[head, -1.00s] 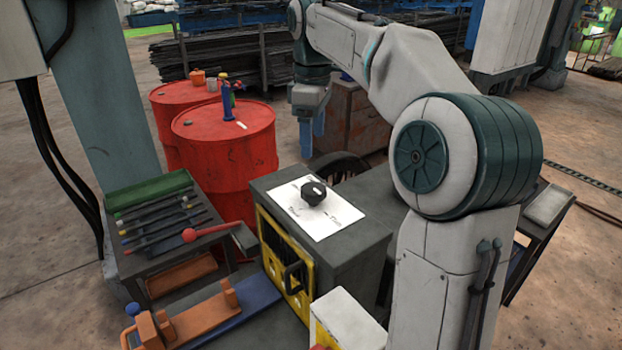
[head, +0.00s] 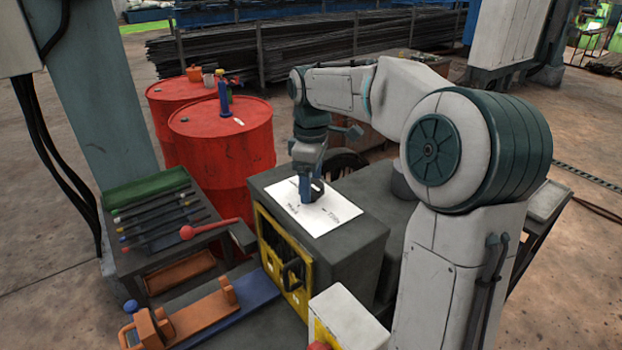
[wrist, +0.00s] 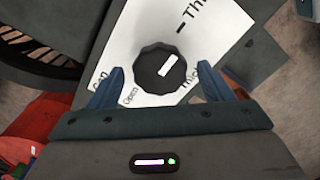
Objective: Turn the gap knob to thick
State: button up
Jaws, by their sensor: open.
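The gap knob is a dark, scalloped round knob (wrist: 158,70) with a white bar on top. It stands on a white label card (head: 318,222) on a grey machine box (head: 345,248). In the wrist view the bar lies right of the knob's middle, slanting up to the right. Printing on the card reads "Open" at lower left, a partly covered word ending like "Thick" at lower right, and a cut-off "Th" at upper right. My gripper (wrist: 160,68) is open, with one blue finger on each side of the knob and visible gaps. In the head view my gripper (head: 306,198) partly hides the knob (head: 318,187).
Red drums (head: 225,150) stand behind the box at left. A tool table (head: 160,225) with rods and a red-balled lever (head: 187,232) is left of it. A yellow-framed panel with a black handle (head: 292,273) is on the box's front. A white box (head: 345,318) stands in front.

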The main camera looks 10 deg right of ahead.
jog(key=c, duration=1)
jog(key=shift+o, duration=0.2)
jog(key=m, duration=0.4)
jog(key=shift+a+m, duration=0.1)
jog(key=shift+m, duration=0.3)
jog(key=m, duration=0.4)
jog(key=shift+m+p, duration=0.3)
jog(key=shift+p, duration=0.05)
jog(key=m, duration=0.4)
jog(key=shift+m, duration=2.1)
